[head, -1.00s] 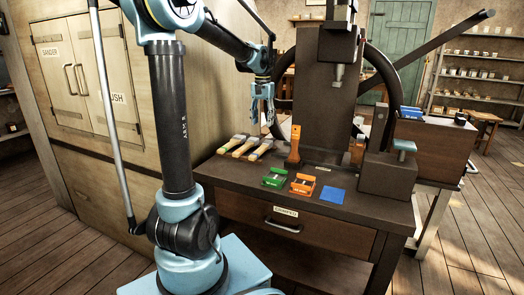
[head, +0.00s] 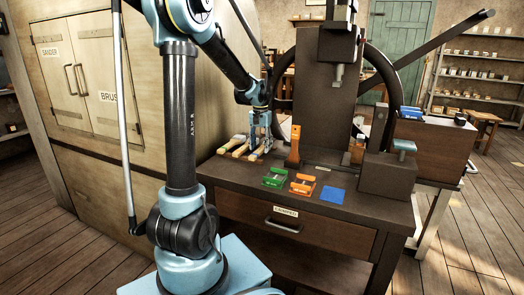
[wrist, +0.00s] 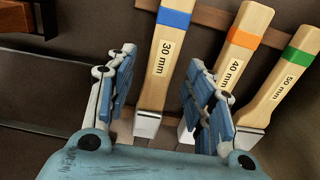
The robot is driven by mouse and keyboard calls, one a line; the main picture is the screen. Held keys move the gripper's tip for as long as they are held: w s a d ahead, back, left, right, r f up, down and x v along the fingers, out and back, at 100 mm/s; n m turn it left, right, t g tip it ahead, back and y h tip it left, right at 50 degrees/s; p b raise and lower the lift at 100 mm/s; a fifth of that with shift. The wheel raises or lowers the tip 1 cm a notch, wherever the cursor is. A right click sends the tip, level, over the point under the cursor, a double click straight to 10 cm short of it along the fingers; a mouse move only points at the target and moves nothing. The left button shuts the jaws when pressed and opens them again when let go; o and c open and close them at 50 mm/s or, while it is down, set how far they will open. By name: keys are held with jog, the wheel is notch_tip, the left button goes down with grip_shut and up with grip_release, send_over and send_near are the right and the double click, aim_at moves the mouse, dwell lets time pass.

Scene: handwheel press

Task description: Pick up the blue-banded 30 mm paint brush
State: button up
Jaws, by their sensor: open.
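The blue-banded 30 mm paint brush (wrist: 164,60) lies in the middle of the wrist view, with its wooden handle up the picture and its pale ferrule lower down. My gripper (wrist: 160,85) is open, with one blue finger on either side of this brush in the picture; I cannot tell whether either touches it. The right finger overlaps the orange-banded 40 mm brush (wrist: 240,50). The green-banded 50 mm brush (wrist: 286,85) lies further right. In the head view my gripper (head: 258,145) is low over the brushes at the left of the bench and partly hides them.
The press column (head: 322,105) stands just right of my gripper. A wooden cabinet wall (head: 150,140) is on the left.

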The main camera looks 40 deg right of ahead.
jog(key=shift+f, duration=0.55)
grip_shut()
